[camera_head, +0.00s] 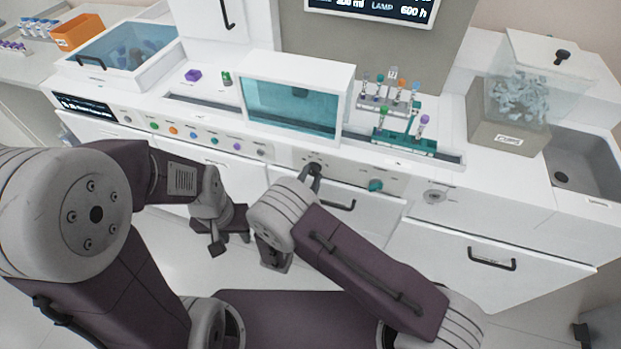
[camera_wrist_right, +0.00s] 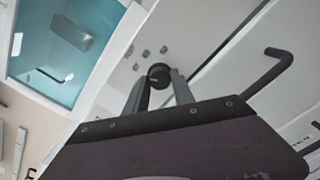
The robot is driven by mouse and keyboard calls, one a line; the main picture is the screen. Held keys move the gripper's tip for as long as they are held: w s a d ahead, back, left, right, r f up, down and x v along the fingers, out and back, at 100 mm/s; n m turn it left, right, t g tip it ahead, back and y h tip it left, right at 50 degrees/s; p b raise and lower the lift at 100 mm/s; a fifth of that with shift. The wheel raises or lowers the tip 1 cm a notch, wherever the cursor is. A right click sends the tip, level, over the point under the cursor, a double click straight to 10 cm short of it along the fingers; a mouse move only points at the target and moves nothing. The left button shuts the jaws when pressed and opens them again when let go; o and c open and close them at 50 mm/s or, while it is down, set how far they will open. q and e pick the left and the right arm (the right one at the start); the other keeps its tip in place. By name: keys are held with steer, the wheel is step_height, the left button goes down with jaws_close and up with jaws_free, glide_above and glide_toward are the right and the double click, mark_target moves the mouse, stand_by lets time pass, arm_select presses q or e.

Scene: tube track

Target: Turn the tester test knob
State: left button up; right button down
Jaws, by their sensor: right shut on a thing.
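The tester is a white machine (camera_head: 345,85) with a teal window, set in the middle of the counter. A round black knob (camera_head: 315,167) sits on the front panel below the window; it also shows in the right wrist view (camera_wrist_right: 158,74). My right gripper (camera_head: 312,175) is at this knob. In the right wrist view its two fingers (camera_wrist_right: 160,88) stand on either side of the knob, shut on it. My left gripper (camera_head: 217,247) hangs low in front of the cabinets, away from the panel; its jaw opening is unclear.
A teal knob (camera_head: 376,185) is right of the black one, and several coloured buttons (camera_head: 192,134) line the panel to the left. A drawer handle (camera_head: 338,204) lies just below. A tube rack (camera_head: 405,140), cups bin (camera_head: 508,135) and sink (camera_head: 590,165) are to the right.

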stand_by(0.3)
steer(key=c, duration=1.1)
jaws_free()
steer(key=shift+o, duration=0.2)
